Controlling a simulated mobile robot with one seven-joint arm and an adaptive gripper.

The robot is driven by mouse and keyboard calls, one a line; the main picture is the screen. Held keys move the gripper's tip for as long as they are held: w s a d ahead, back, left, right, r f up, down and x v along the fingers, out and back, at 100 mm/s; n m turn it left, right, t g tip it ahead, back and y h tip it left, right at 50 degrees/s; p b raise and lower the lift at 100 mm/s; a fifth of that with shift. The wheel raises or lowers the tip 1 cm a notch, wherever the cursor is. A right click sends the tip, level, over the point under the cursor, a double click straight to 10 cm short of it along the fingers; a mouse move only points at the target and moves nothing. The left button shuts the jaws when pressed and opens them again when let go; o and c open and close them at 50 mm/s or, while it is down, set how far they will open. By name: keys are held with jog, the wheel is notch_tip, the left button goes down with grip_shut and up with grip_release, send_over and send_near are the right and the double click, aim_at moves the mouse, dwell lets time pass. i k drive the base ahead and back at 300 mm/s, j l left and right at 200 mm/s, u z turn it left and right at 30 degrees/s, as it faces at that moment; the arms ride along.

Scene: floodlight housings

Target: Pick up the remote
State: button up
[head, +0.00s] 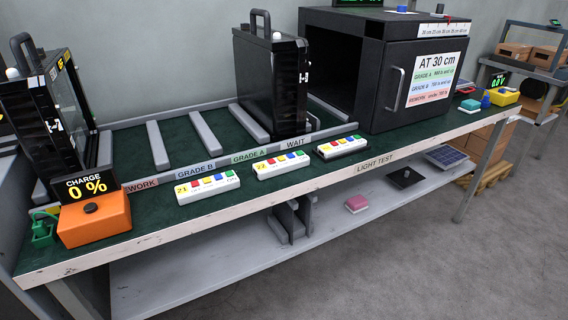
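Several-button white remotes lie in a row along the front of the green bench top. The left remote (207,188) has yellow, red, blue and green buttons and a tag that seems to read 21. The middle remote (281,166) looks alike, with a tag that seems to read 22. The right remote (342,147) has similar coloured buttons and a dark edge or base beneath it; its number is too small to read. All three lie flat and apart from each other. My gripper is not in view.
A black floodlight housing (268,85) stands behind the remotes in a rack of grey dividers (158,146); another (45,125) stands left. An orange charger (93,219) reads 0 %. A dark test box (421,84) stands right. The bench's front edge (300,199) is clear.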

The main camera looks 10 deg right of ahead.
aim_at(263, 169)
jog(key=l+u, duration=0.2)
jog(key=l, duration=0.45)
jog(key=i+l+u, duration=0.1)
jog(key=l+u, duration=0.15)
jog(key=l, duration=0.35)
jog(key=l+u, duration=0.2)
jog(key=l, duration=0.45)
jog(key=k+l+u, duration=0.1)
jog(key=l+u, duration=0.15)
jog(key=l, duration=0.35)
jog(key=k+l+u, duration=0.2)
jog(key=l, duration=0.4)
